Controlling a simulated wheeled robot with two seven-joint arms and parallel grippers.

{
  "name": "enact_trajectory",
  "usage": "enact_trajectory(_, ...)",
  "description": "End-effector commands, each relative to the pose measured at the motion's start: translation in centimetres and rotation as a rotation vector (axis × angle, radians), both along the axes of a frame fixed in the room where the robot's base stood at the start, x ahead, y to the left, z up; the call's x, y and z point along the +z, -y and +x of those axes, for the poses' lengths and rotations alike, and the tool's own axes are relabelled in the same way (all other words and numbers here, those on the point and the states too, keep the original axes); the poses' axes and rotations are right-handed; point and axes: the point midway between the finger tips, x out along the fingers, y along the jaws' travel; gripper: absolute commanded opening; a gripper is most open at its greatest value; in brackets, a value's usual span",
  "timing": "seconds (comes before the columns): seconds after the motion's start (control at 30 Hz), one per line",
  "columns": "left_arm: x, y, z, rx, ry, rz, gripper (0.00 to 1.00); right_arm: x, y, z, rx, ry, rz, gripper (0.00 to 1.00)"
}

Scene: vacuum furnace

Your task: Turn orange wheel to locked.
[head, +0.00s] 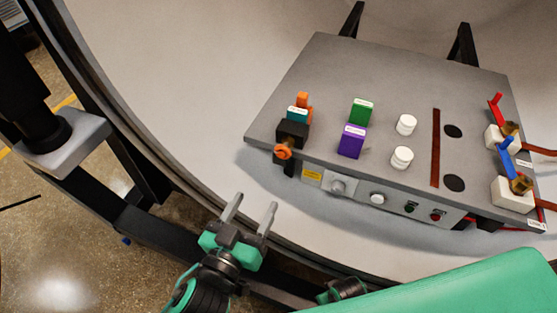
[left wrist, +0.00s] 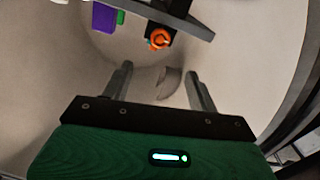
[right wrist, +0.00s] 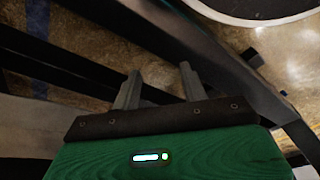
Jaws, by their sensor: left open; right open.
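The orange wheel (head: 283,152) is a small ring on the front of a black block (head: 292,133) at the left front edge of the grey panel. It also shows in the left wrist view (left wrist: 160,39), beyond the fingertips near the top middle. My left gripper (head: 251,205) is open and empty, below and left of the wheel in the head view, apart from it. My right gripper (right wrist: 158,82) is open and empty in the right wrist view, over dark beams and the floor, with no wheel in that view.
The grey panel (head: 330,75) carries a purple block (head: 352,141), a green block (head: 361,111), white knobs (head: 402,157) and red and blue levers at right. A knob (head: 338,187) sits on its front face. The curved furnace wall surrounds it; a dark rail runs along the near edge.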

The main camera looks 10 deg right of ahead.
Motion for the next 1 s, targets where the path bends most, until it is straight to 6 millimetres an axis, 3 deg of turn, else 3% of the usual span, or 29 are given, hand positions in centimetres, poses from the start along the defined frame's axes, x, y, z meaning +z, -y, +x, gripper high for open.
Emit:
enact_trajectory(0.27, 0.3, 1.8, 2.6, -0.001, 0.004, 0.000, 0.59, -1.1, 0.2, -0.3, 0.002, -0.003, -0.003, 0.44)
enact_trajectory(0.7, 0.1, 5.9, 8.7, -0.001, 0.003, 0.002, 0.59, -3.1, 0.5, -1.0, 0.004, -0.004, -0.008, 0.44)
enact_trajectory(1.0, 0.0, 7.5, 11.1, 0.000, 0.000, 0.001, 0.59, -4.0, 0.7, -1.5, 0.005, -0.007, -0.009, 0.44)
